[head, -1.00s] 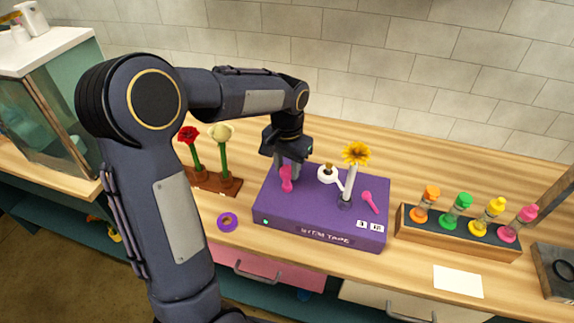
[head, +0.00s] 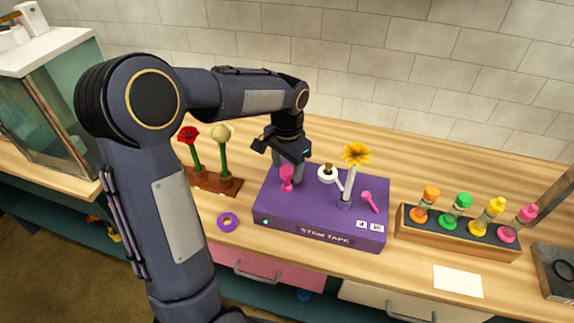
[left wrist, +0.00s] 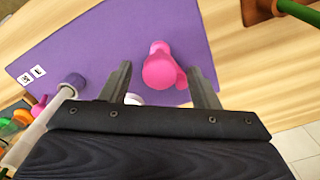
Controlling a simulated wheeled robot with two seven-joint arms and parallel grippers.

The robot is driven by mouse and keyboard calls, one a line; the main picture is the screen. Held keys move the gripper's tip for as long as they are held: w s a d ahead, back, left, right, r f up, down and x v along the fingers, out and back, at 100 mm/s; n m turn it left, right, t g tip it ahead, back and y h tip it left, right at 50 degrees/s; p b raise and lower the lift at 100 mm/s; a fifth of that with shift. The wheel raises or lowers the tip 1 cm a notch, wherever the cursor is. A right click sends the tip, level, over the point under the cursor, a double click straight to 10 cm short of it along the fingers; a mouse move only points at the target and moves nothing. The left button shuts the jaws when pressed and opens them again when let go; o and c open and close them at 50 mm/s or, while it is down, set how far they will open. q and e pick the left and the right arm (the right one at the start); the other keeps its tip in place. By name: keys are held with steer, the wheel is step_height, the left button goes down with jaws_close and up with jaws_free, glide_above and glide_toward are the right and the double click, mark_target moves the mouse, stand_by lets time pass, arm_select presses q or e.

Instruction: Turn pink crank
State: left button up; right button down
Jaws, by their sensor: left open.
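The pink crank (head: 287,177) stands upright at the left end of the purple stem tape box (head: 285,212). My left gripper (head: 287,170) is over that end of the box, pointing down, with its fingers open. In the left wrist view the pink crank (left wrist: 163,68) shows between the two spread fingers, with a gap visible at the left finger; contact on the right cannot be told. A second, smaller pink handle (head: 369,201) lies at the right of the box top. My right gripper is not in view.
A yellow flower (head: 356,153) stands upright on the box beside a white roll piece (head: 328,174). Red and cream flowers stand in a wooden holder (head: 210,181) at left. A purple tape ring (head: 227,222) lies in front. A rack of coloured bottles (head: 460,240) is at right.

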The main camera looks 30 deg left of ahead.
arm_select(q)
step_height(320, 180, up, 8)
steer(key=shift+f+b, duration=0.1)
steer(key=shift+b, duration=0.25)
steer(key=shift+s, duration=0.1)
stand_by(0.9)
steer(key=s+d+f+n+t+h, duration=0.1)
steer(key=s+d+n+t+h, duration=0.1)
steer(key=s, duration=0.9)
steer(key=s+d+f+n+t+h, duration=0.1)
steer(key=s+d, duration=0.4)
steer(key=s, duration=0.5)
steer(key=f+n+t, duration=0.1)
steer(key=n+t, duration=0.1)
steer(key=shift+s+d+f+t+h, duration=0.2)
steer(key=shift+s+t+h, duration=0.1)
steer(key=shift+s+h, duration=0.1)
